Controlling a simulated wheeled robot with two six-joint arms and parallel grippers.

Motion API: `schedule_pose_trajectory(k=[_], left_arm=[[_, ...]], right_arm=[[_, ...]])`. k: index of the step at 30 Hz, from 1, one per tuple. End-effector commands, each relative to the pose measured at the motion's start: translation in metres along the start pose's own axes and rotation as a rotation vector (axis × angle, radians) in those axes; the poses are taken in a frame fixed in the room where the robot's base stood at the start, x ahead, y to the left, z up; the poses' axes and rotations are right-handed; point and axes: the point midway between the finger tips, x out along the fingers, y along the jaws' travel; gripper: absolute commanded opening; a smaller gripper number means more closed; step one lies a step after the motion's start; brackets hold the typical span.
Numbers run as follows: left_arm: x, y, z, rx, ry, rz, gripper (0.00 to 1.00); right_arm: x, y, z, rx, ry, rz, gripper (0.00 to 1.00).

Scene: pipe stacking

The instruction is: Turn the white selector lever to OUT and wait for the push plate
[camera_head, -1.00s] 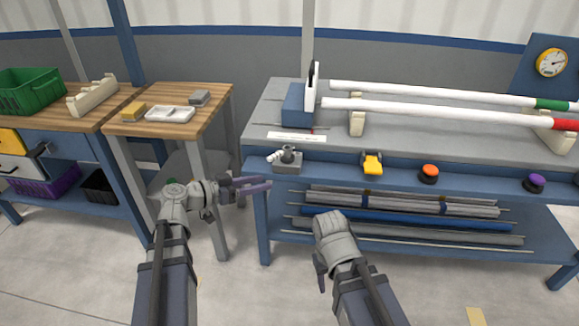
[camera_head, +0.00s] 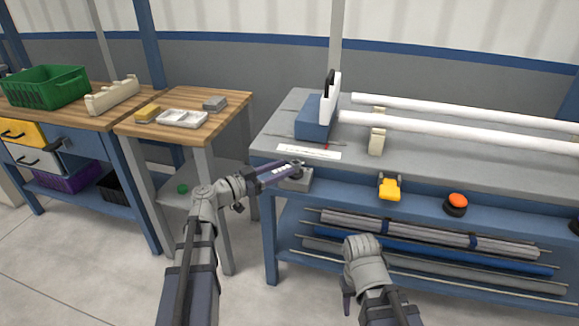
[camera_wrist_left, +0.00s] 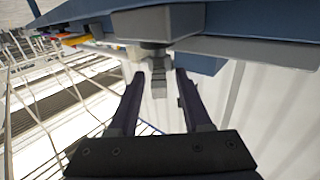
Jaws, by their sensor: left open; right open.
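The selector's grey box (camera_head: 298,182) sits on the front ledge of the blue bench, with its lever hidden behind my left gripper (camera_head: 280,169) in the head view. In the left wrist view the box (camera_wrist_left: 155,22) shows at the top, with the lever (camera_wrist_left: 158,76) extending from it between the open fingers of my left gripper (camera_wrist_left: 158,88). I cannot tell whether they touch it. The white push plate (camera_head: 331,101) stands upright by a blue block (camera_head: 311,120) on the bench top. My right gripper (camera_head: 347,300) hangs low in front of the bench, open, its fingers mostly hidden.
A white label strip (camera_head: 308,148) with a red mark lies behind the selector; its text is unreadable. Two white pipes (camera_head: 465,128) lie right of the plate on cream supports (camera_head: 377,138). A yellow switch (camera_head: 389,187) and an orange button (camera_head: 456,202) are along the ledge.

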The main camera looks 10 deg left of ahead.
Motion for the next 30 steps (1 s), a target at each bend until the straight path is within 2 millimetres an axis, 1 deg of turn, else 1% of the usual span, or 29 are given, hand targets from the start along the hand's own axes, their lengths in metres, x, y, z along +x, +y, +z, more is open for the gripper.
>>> schedule_pose_trajectory(k=[1, 6, 10, 18, 30], left_arm=[[0.009, 0.000, 0.000, 0.000, 0.000, 0.002, 0.49], [0.025, 0.000, 0.000, 0.000, 0.000, 0.001, 0.49], [0.029, 0.000, 0.000, 0.000, 0.000, 0.000, 0.49], [0.030, 0.000, 0.000, 0.000, 0.000, 0.000, 0.48], [0.029, 0.000, 0.000, 0.000, 0.000, 0.000, 0.03]], right_arm=[[0.000, 0.000, 0.000, 0.000, 0.000, 0.000, 0.50], [0.000, 0.000, 0.000, 0.000, 0.000, 0.000, 0.50], [0.000, 0.000, 0.000, 0.000, 0.000, 0.000, 0.50], [0.000, 0.000, 0.000, 0.000, 0.000, 0.000, 0.50], [0.000, 0.000, 0.000, 0.000, 0.000, 0.000, 0.50]])
